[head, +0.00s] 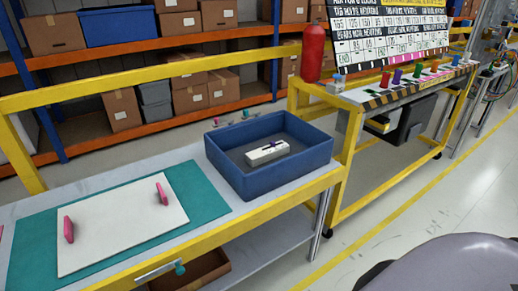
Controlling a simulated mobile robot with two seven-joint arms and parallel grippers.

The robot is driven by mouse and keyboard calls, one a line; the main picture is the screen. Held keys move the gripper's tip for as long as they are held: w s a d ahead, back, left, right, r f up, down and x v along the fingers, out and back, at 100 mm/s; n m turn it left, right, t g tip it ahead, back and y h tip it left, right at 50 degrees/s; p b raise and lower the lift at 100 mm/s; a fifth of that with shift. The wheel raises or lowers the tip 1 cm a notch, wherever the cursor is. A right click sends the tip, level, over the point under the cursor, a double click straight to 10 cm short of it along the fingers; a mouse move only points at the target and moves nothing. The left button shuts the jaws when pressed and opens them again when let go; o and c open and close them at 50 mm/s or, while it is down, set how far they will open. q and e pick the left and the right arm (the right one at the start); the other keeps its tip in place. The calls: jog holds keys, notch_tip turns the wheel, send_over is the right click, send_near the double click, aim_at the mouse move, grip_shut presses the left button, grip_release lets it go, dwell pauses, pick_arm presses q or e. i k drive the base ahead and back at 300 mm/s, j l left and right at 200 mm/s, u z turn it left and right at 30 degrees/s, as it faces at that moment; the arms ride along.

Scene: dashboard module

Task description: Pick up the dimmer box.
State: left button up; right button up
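A small white box with dark markings on top, which looks like the dimmer box (267,152), lies inside a blue open bin (277,182). It rests on the bin floor, a little angled, with clear space around it. The bin stands at the right end of the grey workbench. Neither of my grippers shows in the head view.
A white board (120,225) with two pink upright pieces lies on a teal mat (205,195) left of the bin. Yellow rails (250,218) edge the bench. A red cylinder (313,52) stands behind right. A rounded grey-purple object (450,268) fills the lower right corner.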

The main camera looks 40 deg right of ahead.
aim_at(257, 157)
jog(key=z, duration=0.5)
jog(key=i+l+z, duration=0.1)
jog(key=z, duration=0.3)
jog(key=i+l+z, duration=0.1)
jog(key=l+z, duration=0.15)
jog(key=z, duration=0.15)
